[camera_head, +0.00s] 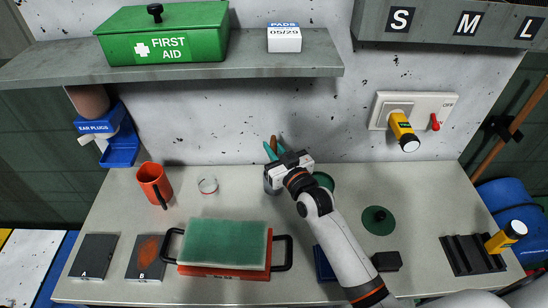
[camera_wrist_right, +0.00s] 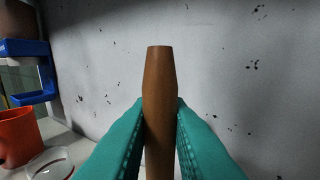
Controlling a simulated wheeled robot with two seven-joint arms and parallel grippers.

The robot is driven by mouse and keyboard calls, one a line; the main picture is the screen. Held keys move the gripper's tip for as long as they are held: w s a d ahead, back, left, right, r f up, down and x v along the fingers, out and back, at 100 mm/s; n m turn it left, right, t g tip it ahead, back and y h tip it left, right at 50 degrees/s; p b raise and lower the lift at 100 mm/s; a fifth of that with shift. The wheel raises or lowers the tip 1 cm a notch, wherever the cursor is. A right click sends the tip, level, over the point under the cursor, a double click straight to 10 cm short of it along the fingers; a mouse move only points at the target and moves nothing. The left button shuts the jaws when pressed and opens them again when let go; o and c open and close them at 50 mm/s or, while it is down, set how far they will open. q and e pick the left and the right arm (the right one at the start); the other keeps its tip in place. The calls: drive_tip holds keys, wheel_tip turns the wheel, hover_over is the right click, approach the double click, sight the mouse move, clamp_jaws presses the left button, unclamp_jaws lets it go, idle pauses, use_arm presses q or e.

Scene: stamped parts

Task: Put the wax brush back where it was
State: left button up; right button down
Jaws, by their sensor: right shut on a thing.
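The wax brush shows as a brown wooden handle (camera_wrist_right: 158,90), upright between the teal fingers of my right gripper (camera_wrist_right: 160,125) in the right wrist view. My right gripper (camera_head: 274,149) is shut on the handle near the back wall, and the handle tip (camera_head: 273,143) shows between its fingers in the head view. The bristle end is hidden. A grey cup (camera_head: 269,188) stands just below the gripper, mostly covered by it; I cannot tell whether the brush is inside it. My left gripper is not in view.
A green pot (camera_head: 324,180) is partly hidden behind my right wrist, with a round green lid (camera_head: 379,221) to its right. An orange mug (camera_head: 154,182) and a small glass dish (camera_head: 208,185) stand left. A tray with a green pad (camera_head: 224,244) lies in front. A shelf (camera_head: 290,65) overhangs.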

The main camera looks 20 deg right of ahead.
wheel_tip(320, 180, down, 3)
drive_tip(key=shift+r, duration=0.15)
drive_tip(key=shift+f, duration=0.3)
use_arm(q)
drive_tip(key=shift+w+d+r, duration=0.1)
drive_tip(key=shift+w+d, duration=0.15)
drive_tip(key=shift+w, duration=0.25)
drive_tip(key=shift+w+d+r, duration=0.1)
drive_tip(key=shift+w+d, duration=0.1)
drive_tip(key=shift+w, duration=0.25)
use_arm(e)
drive_tip(key=shift+f, duration=0.15)
drive_tip(key=c, duration=1.4)
unclamp_jaws()
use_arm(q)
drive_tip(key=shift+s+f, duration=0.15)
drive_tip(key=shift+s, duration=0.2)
use_arm(e)
drive_tip(key=shift+o, duration=0.2)
